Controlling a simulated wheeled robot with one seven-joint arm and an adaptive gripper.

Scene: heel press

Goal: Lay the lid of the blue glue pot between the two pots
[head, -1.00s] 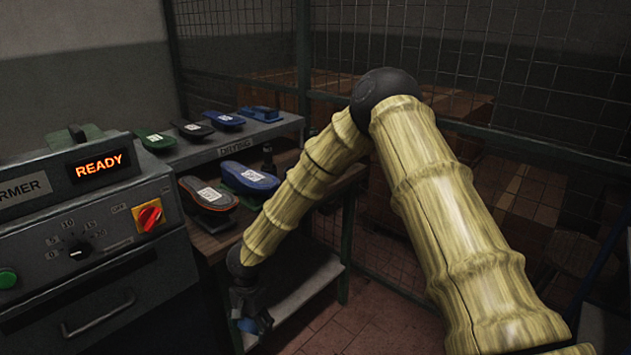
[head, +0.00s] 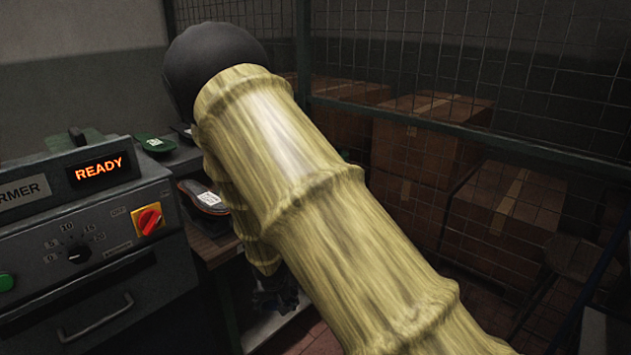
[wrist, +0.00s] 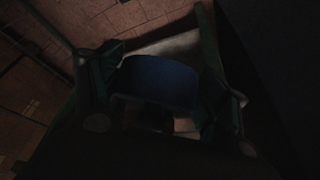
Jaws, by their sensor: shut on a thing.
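My gripper (wrist: 160,86) is shut on a blue, rounded piece, which looks like the lid of the blue glue pot (wrist: 160,82). In the wrist view the lid sits between the two dark fingers, and the picture is very dim. In the head view my gripper (head: 275,298) is a dark shape low in the picture, mostly covered by my pale, bamboo-like arm. The lid cannot be made out there. I cannot make out either glue pot in these views.
The heater machine (head: 90,225) with a lit READY sign stands at the left. A dark insole (head: 203,197) lies on the bench beside it, and a green one (head: 155,143) on the shelf behind. Cardboard boxes (head: 425,135) stand behind the mesh fence at the right.

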